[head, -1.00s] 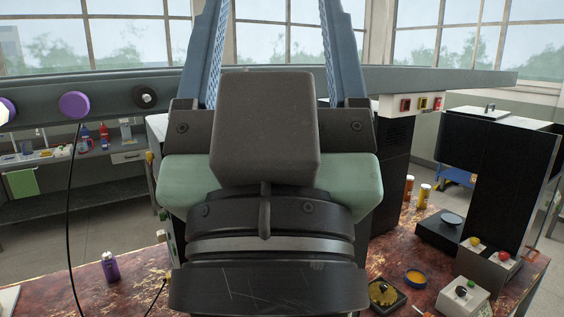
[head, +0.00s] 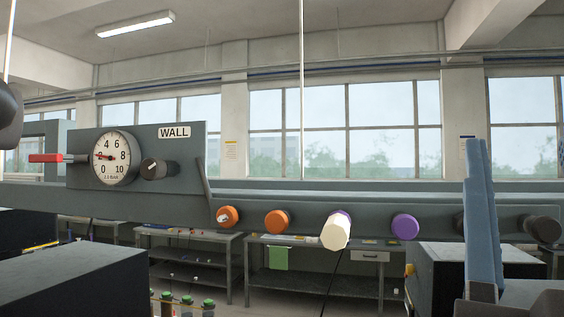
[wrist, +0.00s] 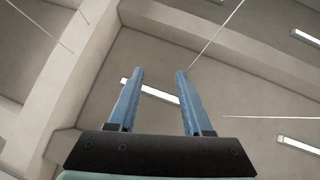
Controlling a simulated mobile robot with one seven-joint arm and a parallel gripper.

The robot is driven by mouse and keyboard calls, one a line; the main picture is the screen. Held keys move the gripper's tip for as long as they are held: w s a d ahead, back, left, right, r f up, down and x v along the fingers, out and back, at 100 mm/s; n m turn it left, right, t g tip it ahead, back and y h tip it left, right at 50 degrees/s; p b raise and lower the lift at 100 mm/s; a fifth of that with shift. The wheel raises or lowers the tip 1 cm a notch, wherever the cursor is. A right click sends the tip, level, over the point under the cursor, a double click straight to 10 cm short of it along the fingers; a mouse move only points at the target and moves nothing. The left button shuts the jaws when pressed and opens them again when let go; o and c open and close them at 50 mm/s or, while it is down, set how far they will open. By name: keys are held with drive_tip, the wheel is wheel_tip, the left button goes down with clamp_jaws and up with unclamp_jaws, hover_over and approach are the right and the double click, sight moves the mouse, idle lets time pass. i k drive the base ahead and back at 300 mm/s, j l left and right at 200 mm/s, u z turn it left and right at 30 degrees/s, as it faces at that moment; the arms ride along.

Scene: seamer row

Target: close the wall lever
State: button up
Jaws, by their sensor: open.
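The wall lever (head: 46,158) has a red grip and points left from the side of the grey panel, level with the dial. The panel bears a "WALL" label (head: 174,133), a round gauge (head: 111,157) with a red needle and a dark knob (head: 155,169). My gripper (wrist: 158,72) is open and empty in the wrist view, its two blue fingers apart and pointing up at the ceiling. In the head view one blue finger (head: 480,215) shows at the right edge, far to the right of the lever and apart from it.
A grey rail carries orange knobs (head: 277,221), purple knobs (head: 405,227) and a cream cylinder (head: 336,231) to the right of the panel. Dark boxes (head: 70,280) stand at the lower left. Several green-capped bottles (head: 187,301) stand at bottom centre. Benches (head: 315,280) are behind.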

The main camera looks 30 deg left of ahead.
sight(47, 157)
drive_tip(key=u, duration=1.65)
drive_tip(key=i+u, duration=0.2)
drive_tip(key=i, duration=0.2)
drive_tip(key=i+j+z, duration=0.2)
drive_tip(key=i, duration=0.35)
